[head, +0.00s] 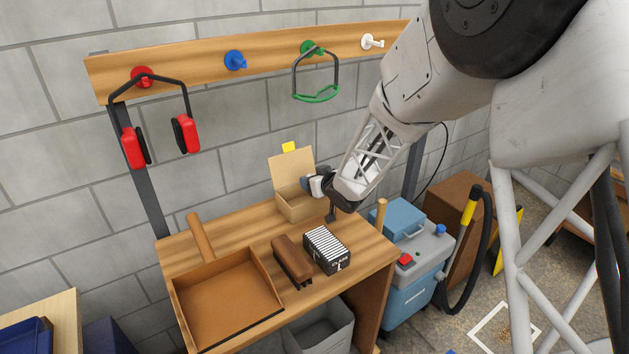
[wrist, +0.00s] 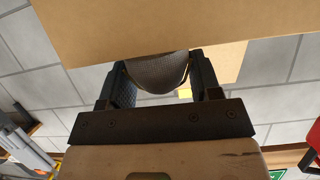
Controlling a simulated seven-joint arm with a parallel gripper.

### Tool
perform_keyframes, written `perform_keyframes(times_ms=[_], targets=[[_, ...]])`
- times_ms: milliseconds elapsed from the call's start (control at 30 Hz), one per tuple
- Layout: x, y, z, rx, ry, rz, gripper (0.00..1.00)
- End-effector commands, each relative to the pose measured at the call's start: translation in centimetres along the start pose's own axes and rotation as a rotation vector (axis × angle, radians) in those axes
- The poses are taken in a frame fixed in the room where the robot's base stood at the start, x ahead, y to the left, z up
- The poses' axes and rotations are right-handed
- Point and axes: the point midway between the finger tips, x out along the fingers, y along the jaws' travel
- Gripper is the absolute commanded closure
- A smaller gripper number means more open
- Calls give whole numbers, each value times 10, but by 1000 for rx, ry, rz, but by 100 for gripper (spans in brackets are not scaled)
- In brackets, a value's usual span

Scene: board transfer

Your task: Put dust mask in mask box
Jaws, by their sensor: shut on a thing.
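The mask box (head: 298,204) is an open cardboard box with its lid raised, at the back of the workbench. A tan cardboard panel (wrist: 130,25), apparently part of the box, fills the top of the wrist view. My gripper (head: 322,186) is at the box's right side, close to its opening. In the wrist view my gripper (wrist: 158,85) is shut on the dust mask (wrist: 157,72), a grey rounded cup between the two dark fingers. The panel hides the mask's upper part. I cannot tell whether the mask touches the box.
On the workbench (head: 230,236) are a brown tray (head: 225,300), a brown brush (head: 292,260) and a black-and-white striped box (head: 326,250). Red ear muffs (head: 133,147) and a green-banded item (head: 316,95) hang from the rail above. A blue-grey machine (head: 412,270) stands to the right.

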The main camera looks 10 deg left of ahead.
Motion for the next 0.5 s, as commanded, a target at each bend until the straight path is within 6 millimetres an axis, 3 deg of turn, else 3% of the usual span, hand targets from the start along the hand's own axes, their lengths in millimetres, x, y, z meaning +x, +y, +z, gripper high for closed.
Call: perform_keyframes(times_ms=[500], targets=[[4,0,10,1,0,0,64]])
